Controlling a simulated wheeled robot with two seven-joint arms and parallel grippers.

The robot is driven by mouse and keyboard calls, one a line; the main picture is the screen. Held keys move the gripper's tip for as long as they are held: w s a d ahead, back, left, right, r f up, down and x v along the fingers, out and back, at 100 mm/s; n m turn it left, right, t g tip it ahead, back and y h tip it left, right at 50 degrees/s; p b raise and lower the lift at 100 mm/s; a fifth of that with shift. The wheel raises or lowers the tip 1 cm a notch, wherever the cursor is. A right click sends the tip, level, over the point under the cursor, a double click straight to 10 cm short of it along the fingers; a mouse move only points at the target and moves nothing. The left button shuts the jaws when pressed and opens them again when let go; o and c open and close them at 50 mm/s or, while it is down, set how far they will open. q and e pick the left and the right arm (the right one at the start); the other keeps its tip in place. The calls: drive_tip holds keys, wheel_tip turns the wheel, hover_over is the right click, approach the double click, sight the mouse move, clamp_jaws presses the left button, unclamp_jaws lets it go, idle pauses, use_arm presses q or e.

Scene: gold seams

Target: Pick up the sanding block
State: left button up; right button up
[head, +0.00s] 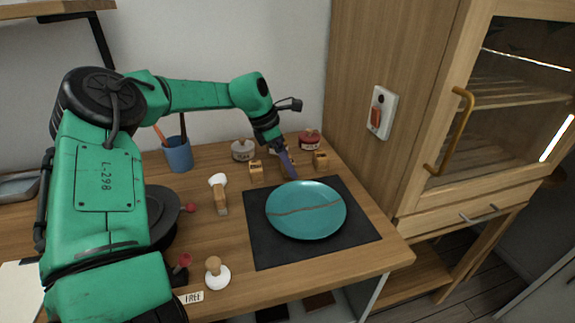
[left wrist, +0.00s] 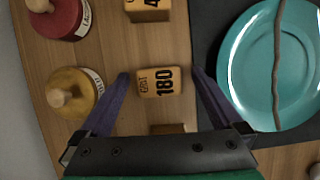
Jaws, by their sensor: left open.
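Several small wooden sanding blocks with printed grit numbers stand in a row behind the dark mat. The middle one, marked GRIT 180 (left wrist: 160,82), lies between my left gripper's fingers (left wrist: 160,76) in the left wrist view, with space on both sides. In the head view my left gripper (head: 287,168) reaches down over this middle block and partly hides it. It is open and holds nothing. Another block (left wrist: 148,8), its number starting with 4, is at the top of the left wrist view and on the right in the head view (head: 320,160). The left block (head: 256,171) is also visible.
A teal plate with a brown seam (head: 300,226) lies on the dark mat (head: 262,254), close to the blocks. A blue cup (head: 178,156), a brush (head: 220,204) and a wooden cabinet (head: 375,60) are nearby.

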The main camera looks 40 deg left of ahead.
use_arm(q)
drive_tip(key=shift+w+f, duration=0.2)
drive_tip(key=shift+f, duration=0.2)
drive_tip(key=shift+s+r, duration=0.1)
drive_tip(key=c, duration=1.4)
use_arm(e)
drive_tip(key=shift+a, duration=0.15)
use_arm(q)
drive_tip(key=shift+r, duration=0.1)
drive_tip(key=shift+r, duration=0.3)
wheel_tip(320, 180, up, 19)
drive_tip(key=shift+r+p, duration=0.1)
drive_tip(key=shift+p, duration=1.1)
use_arm(e)
wheel_tip(320, 180, up, 2)
drive_tip(key=shift+r, duration=0.2)
